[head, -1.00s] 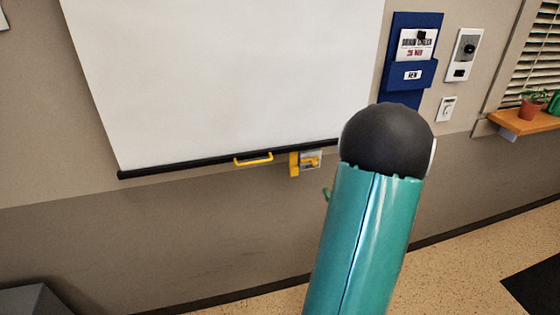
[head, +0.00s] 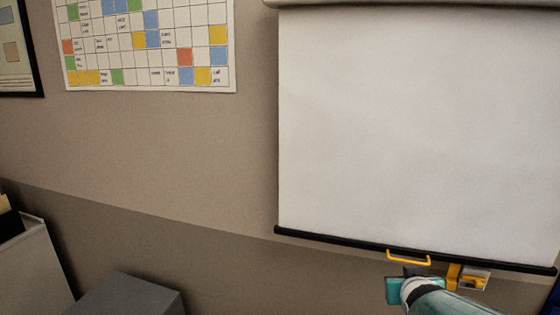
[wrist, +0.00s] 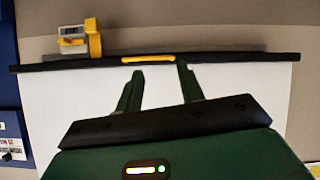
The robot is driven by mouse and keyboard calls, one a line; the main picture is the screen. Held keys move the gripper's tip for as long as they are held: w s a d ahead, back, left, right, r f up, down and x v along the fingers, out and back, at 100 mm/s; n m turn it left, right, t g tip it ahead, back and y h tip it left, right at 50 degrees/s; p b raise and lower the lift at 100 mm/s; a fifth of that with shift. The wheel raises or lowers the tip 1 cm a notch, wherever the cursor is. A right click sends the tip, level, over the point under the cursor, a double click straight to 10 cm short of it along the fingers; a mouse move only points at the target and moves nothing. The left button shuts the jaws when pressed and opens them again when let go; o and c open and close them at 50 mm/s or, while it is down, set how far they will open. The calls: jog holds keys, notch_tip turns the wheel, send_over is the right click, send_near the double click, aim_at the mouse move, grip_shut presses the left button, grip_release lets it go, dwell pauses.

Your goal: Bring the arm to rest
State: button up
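My gripper (wrist: 159,70) shows in the wrist view with its two dark green fingers spread apart and nothing between them. Its fingertips point toward the yellow handle (wrist: 148,59) on the dark bottom bar of the white pull-down screen. I cannot tell whether they touch it; a gap appears in the picture. In the head view my arm (head: 450,300) is low at the right, its end just below the yellow handle (head: 408,257). The white screen (head: 410,130) hangs extended, its bottom bar (head: 330,239) slightly tilted in the picture.
A yellow bracket with a grey part (head: 468,277) is on the wall right of the handle. A coloured wall chart (head: 150,42) and a framed picture (head: 18,50) hang at left. A grey box (head: 125,295) and a pale bin (head: 35,265) stand at lower left.

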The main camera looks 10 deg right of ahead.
jog(key=s+a+r+n+g+y, duration=0.1)
jog(key=s+a, duration=0.3)
jog(key=a, duration=0.4)
jog(key=s+a+r+n+g+y, duration=0.1)
jog(key=s+a+g+y, duration=0.1)
jog(key=a, duration=0.6)
jog(key=s+a+r+n+g+y, duration=0.1)
jog(key=s+a+n+y, duration=0.1)
jog(key=s+a, duration=0.4)
jog(key=a, duration=0.3)
jog(key=shift+s+r+g+y, duration=0.15)
jog(key=shift+s+g+y, duration=0.15)
jog(key=shift+y, duration=0.1)
jog(key=shift+d, duration=0.25)
